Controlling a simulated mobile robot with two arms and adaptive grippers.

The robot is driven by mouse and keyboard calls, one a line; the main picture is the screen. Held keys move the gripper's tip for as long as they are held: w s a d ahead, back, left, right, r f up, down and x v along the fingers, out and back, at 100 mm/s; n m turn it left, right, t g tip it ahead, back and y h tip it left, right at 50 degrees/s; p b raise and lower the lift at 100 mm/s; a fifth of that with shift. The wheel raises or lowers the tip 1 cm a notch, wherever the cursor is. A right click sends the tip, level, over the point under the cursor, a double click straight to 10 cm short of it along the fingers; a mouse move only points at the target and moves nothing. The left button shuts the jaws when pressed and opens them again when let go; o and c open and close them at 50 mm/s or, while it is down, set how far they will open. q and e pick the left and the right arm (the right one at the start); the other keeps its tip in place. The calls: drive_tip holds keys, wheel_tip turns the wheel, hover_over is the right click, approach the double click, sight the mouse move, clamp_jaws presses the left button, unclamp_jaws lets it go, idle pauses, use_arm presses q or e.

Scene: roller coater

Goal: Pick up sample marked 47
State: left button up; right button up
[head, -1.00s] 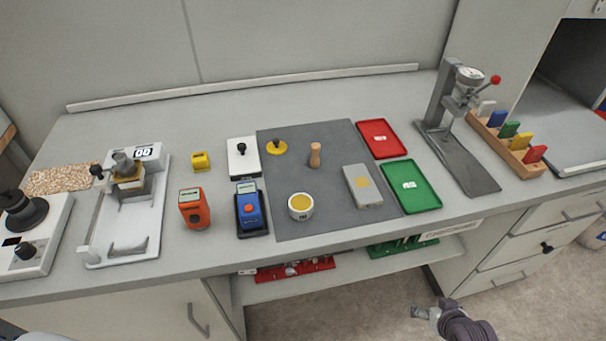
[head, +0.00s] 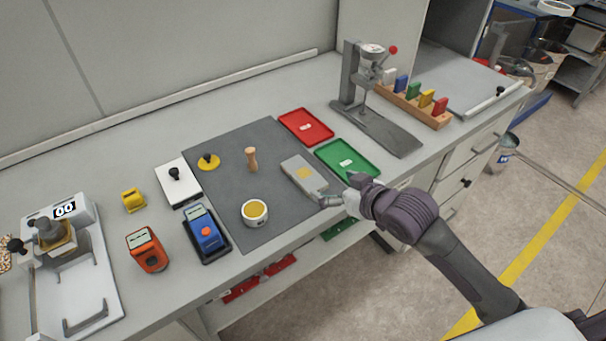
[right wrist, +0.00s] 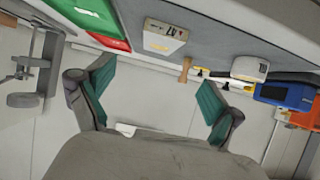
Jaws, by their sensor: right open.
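The sample marked 47 is a flat light-grey block (head: 296,167) with a yellow patch on top. It lies on the dark grey mat (head: 222,172), near its right edge by the green tray. The right wrist view shows the block (right wrist: 158,42) ahead of the fingers, with the number on its near side face. My right gripper (head: 334,202) is just off the block's near end, at the bench's front edge. In the wrist view its green-padded fingers (right wrist: 156,88) are spread with nothing between them. A gap to the block shows there. My left gripper is out of view.
The green tray (head: 350,164) and red tray (head: 306,124) lie right of the block. A wooden-handled tool (head: 252,158) and a yellow-filled cup (head: 254,210) stand left of it. A press (head: 370,115) stands behind the trays.

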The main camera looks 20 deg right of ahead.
sight(305, 174)
drive_tip(key=p+x, duration=0.1)
drive_tip(key=x, duration=1)
drive_tip(key=shift+w+a+f, duration=0.1)
drive_tip(key=shift+w, duration=0.3)
drive_tip(key=shift+s, duration=0.1)
drive_tip(key=shift+c, duration=0.3)
drive_tip(key=c, duration=1.1)
drive_tip(key=shift+c, duration=0.4)
